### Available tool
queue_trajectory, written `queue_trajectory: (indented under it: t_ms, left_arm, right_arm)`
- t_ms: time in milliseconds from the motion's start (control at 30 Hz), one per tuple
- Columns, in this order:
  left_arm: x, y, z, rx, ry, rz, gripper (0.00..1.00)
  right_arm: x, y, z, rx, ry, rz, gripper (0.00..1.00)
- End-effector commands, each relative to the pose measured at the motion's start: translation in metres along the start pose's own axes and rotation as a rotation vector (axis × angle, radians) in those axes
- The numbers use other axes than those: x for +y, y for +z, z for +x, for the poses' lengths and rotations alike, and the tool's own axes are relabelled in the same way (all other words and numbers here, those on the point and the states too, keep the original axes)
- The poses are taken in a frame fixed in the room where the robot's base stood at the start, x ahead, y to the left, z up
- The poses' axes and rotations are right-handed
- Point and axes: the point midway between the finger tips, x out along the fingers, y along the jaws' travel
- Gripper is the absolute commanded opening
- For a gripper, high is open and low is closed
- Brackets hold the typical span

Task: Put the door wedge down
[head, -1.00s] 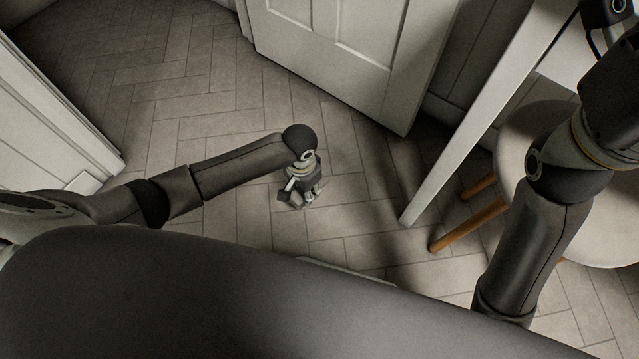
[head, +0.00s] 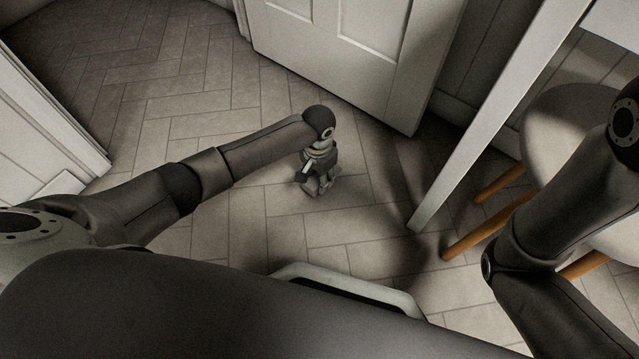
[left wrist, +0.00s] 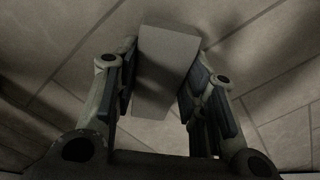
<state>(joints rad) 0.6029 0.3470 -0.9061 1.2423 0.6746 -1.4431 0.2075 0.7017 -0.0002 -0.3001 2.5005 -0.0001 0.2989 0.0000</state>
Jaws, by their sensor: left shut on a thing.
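The door wedge (left wrist: 163,70) is a plain grey block in the left wrist view. It sits between the two fingers of my left gripper (left wrist: 160,85), which is shut on it. The tiled floor shows behind the wedge; I cannot tell whether the wedge touches it. In the head view my left gripper (head: 318,185) points down close to the floor, left of the white table leg, and the wedge is hard to make out there. My right arm shows at the right edge, but its gripper is out of view.
An open white door (head: 335,60) stands behind my left gripper. A white table leg (head: 500,110) and a round stool with wooden legs (head: 560,120) are at the right. Another white panel (head: 45,130) is at the far left. The herringbone floor (head: 170,110) between them is clear.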

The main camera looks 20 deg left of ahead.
Motion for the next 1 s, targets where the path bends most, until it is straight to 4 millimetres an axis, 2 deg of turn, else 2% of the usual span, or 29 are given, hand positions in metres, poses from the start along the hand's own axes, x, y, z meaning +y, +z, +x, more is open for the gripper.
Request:
queue_trajectory:
  t_ms: [167,367,767,800,967,1000]
  left_arm:
    - [-0.002,-0.009,0.014,0.001,0.001,0.000,0.14]
    - [-0.002,-0.007,0.039,0.000,0.000,0.000,0.14]
    - [-0.002,-0.007,0.041,0.000,0.000,0.000,0.14]
    - [-0.002,-0.007,0.042,0.000,0.000,0.000,0.40]
    - [-0.002,-0.007,0.042,0.000,0.000,0.000,0.60]
    - [-0.002,-0.007,0.042,0.000,0.000,0.000,0.60]
  right_arm:
    - [-0.003,-0.005,-0.015,0.000,0.000,0.000,0.40]
    - [-0.007,-0.011,-0.032,0.000,0.000,0.000,0.40]
    - [-0.006,-0.011,-0.031,0.000,-0.001,0.000,0.40]
    - [-0.006,-0.011,-0.031,0.000,-0.001,0.000,0.40]
    - [-0.006,-0.011,-0.031,0.000,-0.001,0.000,0.40]
    - [-0.006,-0.011,-0.031,0.000,-0.001,0.000,0.40]
